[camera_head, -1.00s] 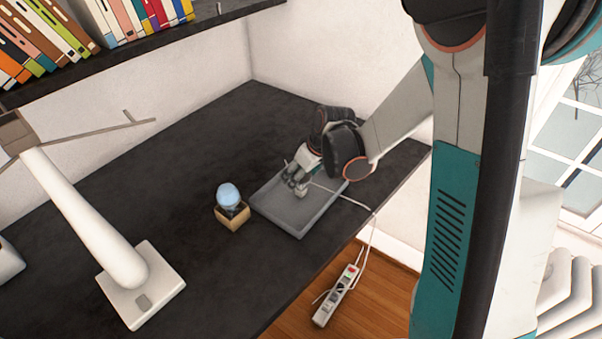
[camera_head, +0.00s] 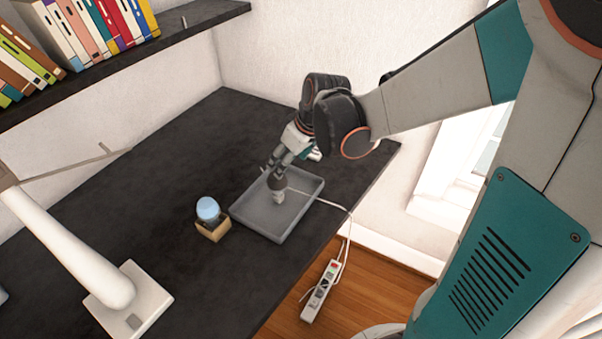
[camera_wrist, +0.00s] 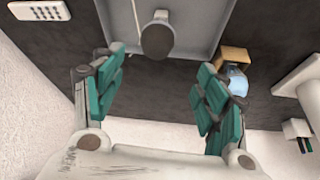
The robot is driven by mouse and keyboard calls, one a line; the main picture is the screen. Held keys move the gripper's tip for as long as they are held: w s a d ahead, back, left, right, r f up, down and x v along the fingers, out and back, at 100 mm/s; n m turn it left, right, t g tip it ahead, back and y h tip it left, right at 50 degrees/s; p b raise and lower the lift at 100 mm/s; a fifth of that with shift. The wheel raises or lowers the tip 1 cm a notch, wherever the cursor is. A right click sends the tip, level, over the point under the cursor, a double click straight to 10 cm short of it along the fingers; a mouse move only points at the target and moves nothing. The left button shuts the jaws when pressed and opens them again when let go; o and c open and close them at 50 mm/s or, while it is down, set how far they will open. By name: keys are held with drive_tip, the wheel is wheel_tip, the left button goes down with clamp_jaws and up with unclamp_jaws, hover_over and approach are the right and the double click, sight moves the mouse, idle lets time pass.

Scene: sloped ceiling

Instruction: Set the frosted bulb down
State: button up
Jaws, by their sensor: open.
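A matte, pale blue bulb (camera_head: 208,208) sits upright in a small tan box (camera_head: 213,231) on the dark desk; it also shows in the wrist view (camera_wrist: 236,83). A second bulb-like object, dark on top and pale below (camera_head: 278,196), stands in the shallow grey tray (camera_head: 262,227). Its round dark top faces the camera in the wrist view (camera_wrist: 158,41). I cannot tell for certain which of the two is the frosted bulb. My gripper (camera_head: 278,170) is over the tray object. In the wrist view its fingers (camera_wrist: 155,82) are spread wide, with nothing gripped.
A white lamp (camera_head: 70,245) stands on the desk at left, and a bookshelf (camera_head: 150,45) hangs above. A white cable crosses the tray and runs down to a power strip (camera_head: 320,291) on the floor. Bare desk (camera_head: 170,165) lies behind the box.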

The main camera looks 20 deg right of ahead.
drive_tip(key=s+a+r+m+t+h, duration=0.1)
drive_tip(key=s+r, duration=0.3)
drive_tip(key=s, duration=0.5)
drive_tip(key=s+a+r+m+t+h, duration=0.1)
drive_tip(key=s+r+m, duration=0.3)
drive_tip(key=s, duration=0.5)
drive_tip(key=shift+a+r+t, duration=0.2)
drive_tip(key=shift+r+t, duration=0.2)
drive_tip(key=shift+r, duration=0.3)
drive_tip(key=shift+s, duration=0.1)
